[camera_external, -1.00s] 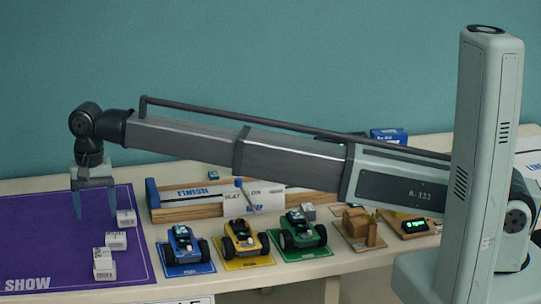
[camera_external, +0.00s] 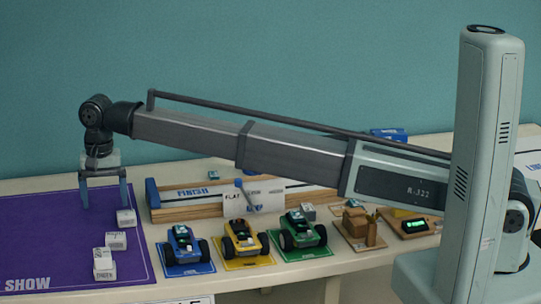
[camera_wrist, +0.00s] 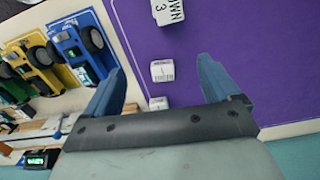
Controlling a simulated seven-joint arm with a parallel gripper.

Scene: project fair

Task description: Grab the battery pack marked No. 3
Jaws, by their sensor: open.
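Several white battery packs lie on the purple mat. In the wrist view, the pack at the top edge (camera_wrist: 168,10) shows a large 3 and part of a word, and is cut off by the frame. A middle pack (camera_wrist: 162,71) and a lower pack (camera_wrist: 158,103) carry print too small to read. In the external view, the front pack (camera_external: 104,266), middle pack (camera_external: 116,241) and back pack (camera_external: 126,217) form a slanting row; their numbers are unreadable. My gripper (camera_external: 104,200) is open and empty above the mat, near the back pack. Its two blue fingers also show in the wrist view (camera_wrist: 158,75).
The purple mat (camera_external: 50,225) is clear to the left of the packs. Blue (camera_external: 183,246), yellow (camera_external: 244,239) and green (camera_external: 301,232) toy cars stand to the right. A wooden finish track (camera_external: 187,213) lies behind them.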

